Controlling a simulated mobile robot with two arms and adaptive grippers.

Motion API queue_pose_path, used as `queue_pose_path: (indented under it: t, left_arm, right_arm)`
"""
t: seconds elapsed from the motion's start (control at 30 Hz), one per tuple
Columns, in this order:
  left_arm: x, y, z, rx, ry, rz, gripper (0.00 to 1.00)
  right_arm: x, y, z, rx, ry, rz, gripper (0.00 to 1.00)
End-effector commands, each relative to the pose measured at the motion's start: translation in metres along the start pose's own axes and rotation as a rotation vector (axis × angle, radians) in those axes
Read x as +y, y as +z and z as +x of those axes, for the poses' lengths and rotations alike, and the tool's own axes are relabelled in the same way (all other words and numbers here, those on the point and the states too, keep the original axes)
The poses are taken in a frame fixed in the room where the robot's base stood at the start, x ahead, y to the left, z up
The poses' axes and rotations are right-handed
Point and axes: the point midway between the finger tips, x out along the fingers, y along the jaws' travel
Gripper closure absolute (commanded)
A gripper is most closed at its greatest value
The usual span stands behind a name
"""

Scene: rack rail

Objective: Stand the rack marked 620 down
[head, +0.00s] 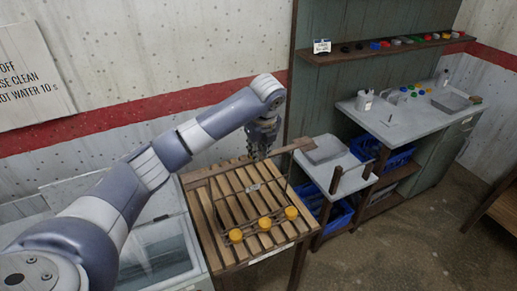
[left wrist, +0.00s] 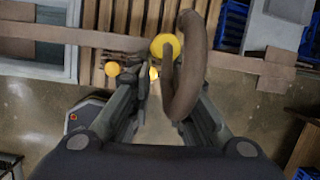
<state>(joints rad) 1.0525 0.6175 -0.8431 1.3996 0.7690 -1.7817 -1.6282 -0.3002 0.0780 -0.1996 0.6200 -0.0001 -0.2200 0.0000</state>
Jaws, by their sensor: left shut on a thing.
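A dark thin-framed rack (head: 236,235) with three yellow round pieces (head: 265,223) along its lower bar is over the slatted wooden table (head: 208,222). A small pale tag (head: 252,188) sits on its upper part, too small to read. My left gripper (head: 262,150) is above the rack, pointing down, by the brown rail (head: 205,174). In the left wrist view the gripper (left wrist: 160,85) is shut on the rack's thick brown hook (left wrist: 187,65); yellow pieces (left wrist: 165,46) show below. I cannot tell whether the rack's foot touches the slats. My right gripper is not in view.
A glass-topped tank (head: 160,250) stands left of the slatted table. Right are a grey side table (head: 345,180), blue crates (head: 395,158), and a counter (head: 410,118) with small items. A wall shelf (head: 345,55) carries coloured pieces. The floor in front is clear.

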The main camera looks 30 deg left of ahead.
Motion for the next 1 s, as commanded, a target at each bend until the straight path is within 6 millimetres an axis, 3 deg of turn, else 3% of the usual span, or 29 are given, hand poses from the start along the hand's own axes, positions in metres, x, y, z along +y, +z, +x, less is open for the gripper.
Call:
queue_pose_path:
  t: [0.67,0.7,0.77,1.0]
  left_arm:
    - [-0.0001,-0.0012,0.0049,-0.001,-0.002,-0.001,1.00]
    - [-0.0002,-0.0011,0.0049,-0.002,-0.002,-0.001,0.74]
    - [-0.0001,-0.0012,0.0050,-0.001,-0.002,-0.001,0.60]
    - [0.0003,-0.0016,0.0056,0.000,-0.001,0.000,0.60]
  right_arm:
    - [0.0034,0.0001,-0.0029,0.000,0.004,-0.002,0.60]
    - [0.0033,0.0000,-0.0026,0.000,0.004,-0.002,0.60]
    - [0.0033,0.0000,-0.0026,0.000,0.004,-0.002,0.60]
    - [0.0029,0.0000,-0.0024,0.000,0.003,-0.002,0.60]
